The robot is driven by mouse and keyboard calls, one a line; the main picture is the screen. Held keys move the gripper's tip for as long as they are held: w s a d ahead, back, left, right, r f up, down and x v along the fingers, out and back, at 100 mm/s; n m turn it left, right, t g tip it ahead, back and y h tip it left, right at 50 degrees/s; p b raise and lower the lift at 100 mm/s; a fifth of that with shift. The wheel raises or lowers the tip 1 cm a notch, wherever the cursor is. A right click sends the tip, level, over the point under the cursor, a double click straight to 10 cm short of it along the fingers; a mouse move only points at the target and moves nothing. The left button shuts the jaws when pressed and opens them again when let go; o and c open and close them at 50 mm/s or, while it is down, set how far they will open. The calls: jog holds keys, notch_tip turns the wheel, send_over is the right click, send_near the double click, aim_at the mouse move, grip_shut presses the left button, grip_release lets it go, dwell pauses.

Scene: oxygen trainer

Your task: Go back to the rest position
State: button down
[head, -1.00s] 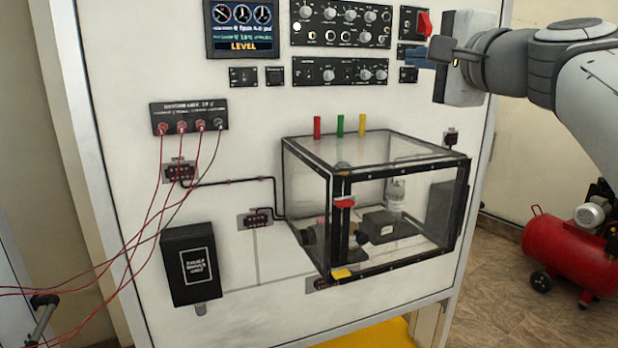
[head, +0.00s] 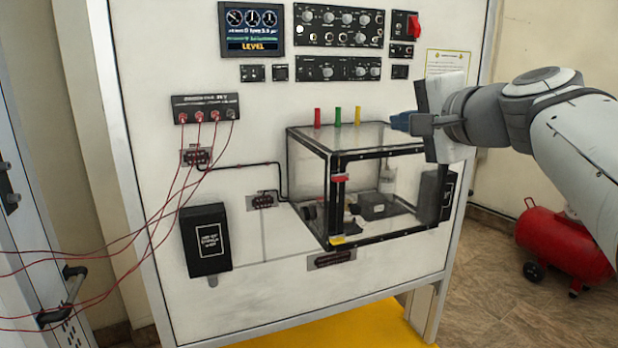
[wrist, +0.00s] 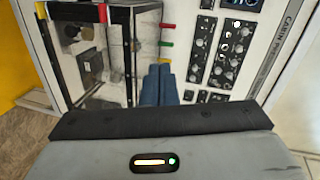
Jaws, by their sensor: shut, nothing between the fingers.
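My gripper (head: 400,122) is at the right of the panel in the head view, in front of the upper right corner of the clear box. Its blue fingers are together and empty. In the wrist view the blue fingers of my gripper (wrist: 159,84) lie side by side, pointing at the panel, with nothing between them. My arm comes in from the right edge of the head view. No mark of a rest position shows.
The white trainer panel (head: 150,60) carries a clear box (head: 300,165), a screen (head: 251,29), switch panels and a red switch (head: 414,27). Red cables hang at left. A red compressor (head: 560,242) stands on the floor at right.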

jog(key=s+a+f+n+g+h, duration=0.1)
jog(key=s+f+n+g, duration=0.2)
jog(key=f, duration=0.8)
jog(key=s+a+f+n+g+h, duration=0.1)
jog(key=s+a+f+n+g, duration=0.2)
jog(key=f, duration=0.8)
jog(key=s+d+f+n+g+h, duration=0.4)
jog(key=s+f, duration=0.7)
jog(key=f, duration=0.4)
jog(key=shift+d+f+n+g, duration=0.15)
jog(key=shift+d+n+g, duration=0.05)
jog(key=shift+n+g, duration=0.6)
jog(key=c, duration=2.2)
grip_release()
